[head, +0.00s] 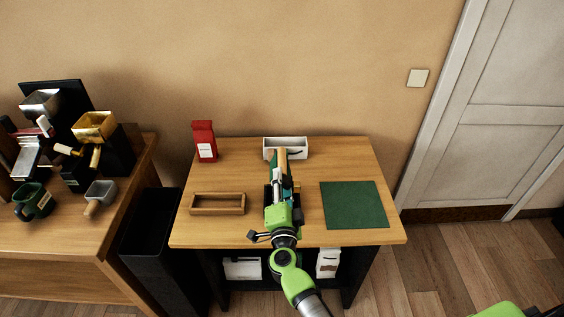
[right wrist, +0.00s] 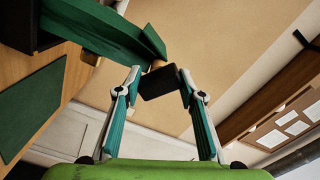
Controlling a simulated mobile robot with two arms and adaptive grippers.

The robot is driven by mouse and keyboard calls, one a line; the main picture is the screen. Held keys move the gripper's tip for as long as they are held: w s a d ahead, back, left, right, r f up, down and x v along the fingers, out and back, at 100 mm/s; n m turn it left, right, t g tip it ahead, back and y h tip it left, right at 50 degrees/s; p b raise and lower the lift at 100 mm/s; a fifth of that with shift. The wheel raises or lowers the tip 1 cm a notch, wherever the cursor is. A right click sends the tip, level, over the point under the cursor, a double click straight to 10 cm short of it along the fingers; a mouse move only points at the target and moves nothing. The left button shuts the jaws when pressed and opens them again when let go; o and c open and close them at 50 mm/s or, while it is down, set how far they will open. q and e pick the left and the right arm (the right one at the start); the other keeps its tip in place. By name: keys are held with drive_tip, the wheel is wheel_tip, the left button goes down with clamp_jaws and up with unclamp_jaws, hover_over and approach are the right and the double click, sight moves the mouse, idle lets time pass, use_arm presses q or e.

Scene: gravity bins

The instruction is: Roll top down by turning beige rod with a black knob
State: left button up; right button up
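A beige rod (head: 283,157) shows beside a narrow green piece (head: 273,160) at the back middle of the wooden table, partly hidden by my right gripper. In the right wrist view the green piece (right wrist: 95,28) is a long folded band. A black knob (right wrist: 160,82) sits at the beige rod's end (right wrist: 157,65). My right gripper (head: 280,183) reaches over the table from the front. In the wrist view its two fingertips (right wrist: 160,76) lie on both sides of the knob and appear to press on it. My left gripper is not in view.
A black bin (head: 148,238) stands left. Grinders and a dark green mug (head: 32,203) crowd the left table.

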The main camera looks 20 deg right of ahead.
drive_tip(key=n+p, duration=0.4)
drive_tip(key=shift+r+n+p, duration=0.25)
drive_tip(key=shift+n+p, duration=0.05)
drive_tip(key=shift+f+n, duration=0.1)
drive_tip(key=shift+n, duration=0.3)
drive_tip(key=shift+f+n, duration=0.2)
drive_tip(key=shift+n, duration=0.1)
drive_tip(key=shift+p, duration=0.35)
